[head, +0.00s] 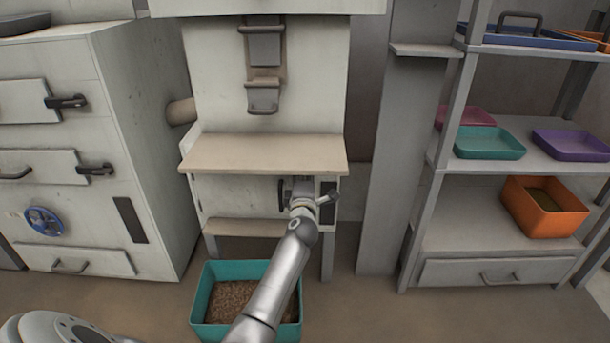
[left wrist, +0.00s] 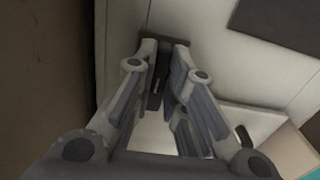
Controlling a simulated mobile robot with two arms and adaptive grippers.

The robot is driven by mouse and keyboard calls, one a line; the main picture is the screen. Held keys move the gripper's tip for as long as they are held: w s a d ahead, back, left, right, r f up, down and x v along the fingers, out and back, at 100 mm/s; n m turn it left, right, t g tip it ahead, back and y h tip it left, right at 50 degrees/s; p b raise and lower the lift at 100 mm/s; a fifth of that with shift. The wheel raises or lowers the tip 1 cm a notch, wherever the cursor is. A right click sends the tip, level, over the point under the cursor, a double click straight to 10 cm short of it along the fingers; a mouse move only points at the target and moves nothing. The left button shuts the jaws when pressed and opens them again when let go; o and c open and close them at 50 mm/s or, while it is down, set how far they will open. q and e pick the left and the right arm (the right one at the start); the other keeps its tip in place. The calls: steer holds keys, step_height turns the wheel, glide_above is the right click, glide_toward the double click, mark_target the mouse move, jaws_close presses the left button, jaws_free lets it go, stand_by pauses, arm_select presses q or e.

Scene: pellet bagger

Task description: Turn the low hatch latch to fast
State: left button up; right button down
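The low hatch (head: 240,199) is a pale panel under the beige shelf of the bagger. Its dark latch (left wrist: 155,88) shows in the left wrist view between my fingertips; in the head view my gripper mostly hides it. My left gripper (head: 302,188) is at the right side of the hatch. In the left wrist view its fingers (left wrist: 166,52) are apart, one on each side of the latch. Whether they touch it is hard to tell. The latch's angle is not clear. My right gripper is in neither view.
The beige shelf (head: 262,153) juts out just above my gripper. A teal bin (head: 203,300) of pellets stands on the floor below, partly behind my arm. A grey post (head: 385,170) and a rack with trays stand right; a cabinet (head: 145,130) with handles stands left.

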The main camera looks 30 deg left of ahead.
arm_select(q)
steer(key=o, duration=0.4)
steer(key=shift+c, duration=0.2)
steer(key=shift+s+d, duration=0.1)
steer(key=shift+s, duration=0.05)
steer(key=v, duration=1.1)
steer(key=shift+s+d, duration=0.3)
steer(key=shift+f, duration=0.1)
